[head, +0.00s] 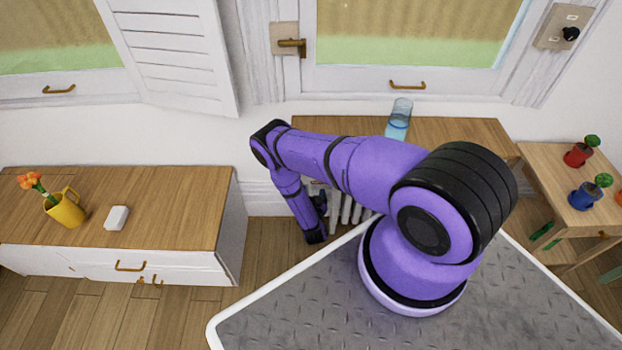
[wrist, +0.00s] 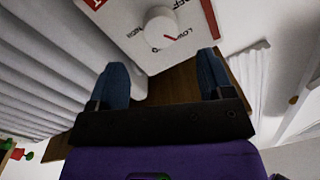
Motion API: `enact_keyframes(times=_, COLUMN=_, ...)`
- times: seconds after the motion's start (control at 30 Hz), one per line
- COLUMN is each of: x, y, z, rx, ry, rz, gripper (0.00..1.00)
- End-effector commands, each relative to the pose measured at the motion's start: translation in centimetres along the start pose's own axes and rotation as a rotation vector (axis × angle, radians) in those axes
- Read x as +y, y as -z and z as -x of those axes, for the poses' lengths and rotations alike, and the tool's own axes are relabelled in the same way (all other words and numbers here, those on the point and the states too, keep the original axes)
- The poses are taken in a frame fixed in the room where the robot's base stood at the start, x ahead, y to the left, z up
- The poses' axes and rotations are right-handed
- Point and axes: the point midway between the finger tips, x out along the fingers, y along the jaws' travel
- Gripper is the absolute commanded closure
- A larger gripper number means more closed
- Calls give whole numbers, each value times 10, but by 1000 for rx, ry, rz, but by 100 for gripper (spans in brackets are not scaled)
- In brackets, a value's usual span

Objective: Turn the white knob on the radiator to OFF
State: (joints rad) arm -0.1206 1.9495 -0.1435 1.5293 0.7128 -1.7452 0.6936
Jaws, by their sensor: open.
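The white knob (wrist: 160,27) is round, with a red pointer line aimed toward the lower right in the wrist view, near lettering that looks like "LOW". It sits on a white panel (wrist: 190,52) with black text and red patches; I cannot make out an OFF mark. My gripper (wrist: 163,60) is open and empty, its two blue fingers spread below and to either side of the knob, apart from it. In the head view, the radiator (head: 350,208) shows as white ribs below the wooden top, partly hidden by my purple arm. The knob is hidden there.
A wooden shelf top (head: 455,130) with a blue glass (head: 399,118) is above the radiator. A cabinet (head: 120,205) with a yellow mug (head: 66,210) stands left. A small table (head: 560,165) with potted cacti stands right. Wooden floor is open between cabinet and radiator.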

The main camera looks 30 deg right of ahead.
Motion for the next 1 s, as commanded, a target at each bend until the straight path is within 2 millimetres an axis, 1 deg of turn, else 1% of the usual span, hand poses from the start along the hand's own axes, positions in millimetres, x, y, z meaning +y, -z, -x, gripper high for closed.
enact_keyframes(times=0.03, x=0, y=1, z=-10, rx=4, ry=1, rz=-1, gripper=26)
enact_keyframes(times=0.2, x=-1, y=1, z=-40, rx=2, ry=2, rz=-1, gripper=26)
enact_keyframes(times=0.4, x=0, y=0, z=-63, rx=1, ry=0, rz=-1, gripper=26)
enact_keyframes(times=0.57, x=-1, y=0, z=-70, rx=1, ry=1, rz=1, gripper=26)
enact_keyframes(times=0.83, x=-1, y=0, z=-71, rx=0, ry=0, rz=1, gripper=26)
enact_keyframes(times=0.87, x=-1, y=0, z=-71, rx=0, ry=0, rz=1, gripper=33)
enact_keyframes(times=0.9, x=-1, y=0, z=-71, rx=0, ry=0, rz=1, gripper=42)
enact_keyframes(times=0.97, x=-1, y=0, z=-71, rx=0, ry=0, rz=0, gripper=56)
enact_keyframes(times=1.0, x=-1, y=0, z=-71, rx=0, ry=0, rz=0, gripper=65)
